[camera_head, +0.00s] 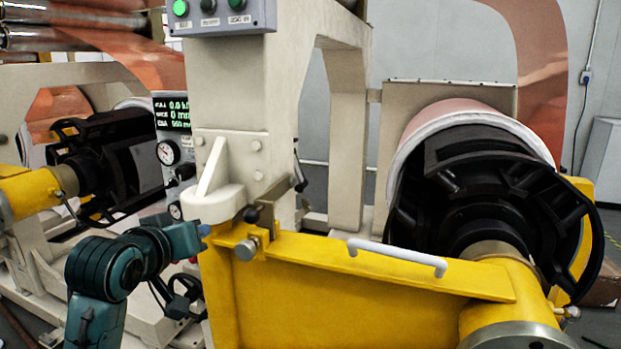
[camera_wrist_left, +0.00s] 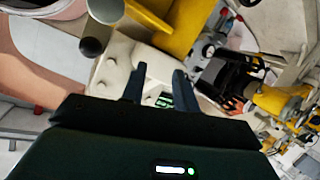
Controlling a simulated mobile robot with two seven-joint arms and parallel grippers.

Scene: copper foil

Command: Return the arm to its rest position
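My left arm (camera_head: 105,268), dark teal, comes in from the lower left in the head view and bends towards the near end of the yellow swing arm (camera_head: 330,300). Past the fingertips are the cream machine column (camera_wrist_left: 115,72) and a small green-lit display (camera_wrist_left: 164,100). My right gripper is in neither view.
The yellow arm carries a white handle (camera_head: 398,256) and a latch (camera_head: 247,247). A black chuck (camera_head: 490,200) holds a roll at the right, with copper foil (camera_head: 540,70) above. A gauge panel (camera_head: 172,150) stands behind my arm. Another black chuck (camera_head: 110,155) is at the left.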

